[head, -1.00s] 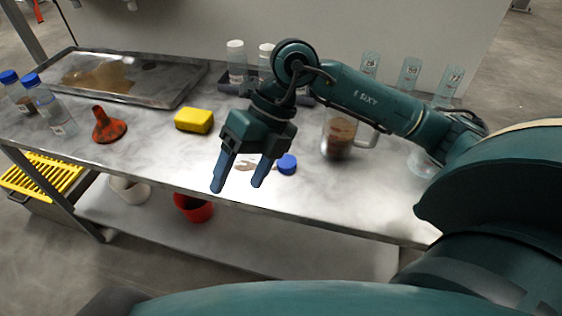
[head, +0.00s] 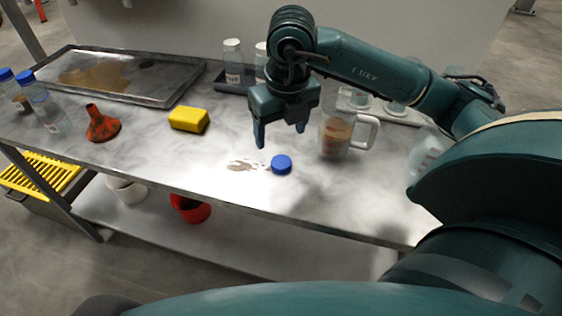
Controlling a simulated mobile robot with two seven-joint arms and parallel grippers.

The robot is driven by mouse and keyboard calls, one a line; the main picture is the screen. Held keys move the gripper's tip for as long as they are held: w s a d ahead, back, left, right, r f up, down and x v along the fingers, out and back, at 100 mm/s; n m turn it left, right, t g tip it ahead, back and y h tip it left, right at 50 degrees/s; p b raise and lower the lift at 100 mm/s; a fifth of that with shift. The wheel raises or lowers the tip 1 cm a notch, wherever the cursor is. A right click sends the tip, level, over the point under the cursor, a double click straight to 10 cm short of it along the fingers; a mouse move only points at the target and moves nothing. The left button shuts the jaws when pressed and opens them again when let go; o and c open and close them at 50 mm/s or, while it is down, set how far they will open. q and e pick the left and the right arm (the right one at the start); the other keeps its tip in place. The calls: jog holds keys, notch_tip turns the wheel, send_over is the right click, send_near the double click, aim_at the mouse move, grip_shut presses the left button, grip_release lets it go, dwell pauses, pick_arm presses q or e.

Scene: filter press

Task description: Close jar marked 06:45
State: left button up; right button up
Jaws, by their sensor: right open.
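A loose blue cap (head: 281,164) lies on the marble-look bench. My right gripper (head: 281,132) is open and empty, fingers pointing down, above and behind the cap. Two white-capped jars (head: 233,62) stand at the back, the right one partly hidden by my arm. Blue-capped bottles (head: 42,102) stand at the far left. A clear vessel with red marking (head: 424,154) is at the right, partly hidden by my arm. Clear jars at the back right (head: 396,107) are mostly hidden behind my arm. I cannot read 06:45 on any label. My left gripper is not in view.
A handled jug (head: 336,140) with brown contents stands right of the gripper. A yellow sponge (head: 189,119), a red funnel (head: 102,124) and a metal tray (head: 165,101) are on the left. The bench front is mostly clear.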

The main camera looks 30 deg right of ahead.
send_over(281, 162)
jog(key=shift+s+a+f, duration=0.1)
jog(key=shift+f, duration=0.65)
jog(key=shift+s+a+f, duration=0.15)
jog(key=shift+f, duration=0.55)
jog(key=shift+s+a+f, duration=0.1)
jog(key=shift+f, duration=0.65)
jog(key=f, duration=0.5)
jog(key=shift+w+d+f+p, duration=0.1)
jog(key=shift+w+d+p, duration=0.2)
jog(key=shift+d, duration=0.1)
jog(key=c, duration=1.1)
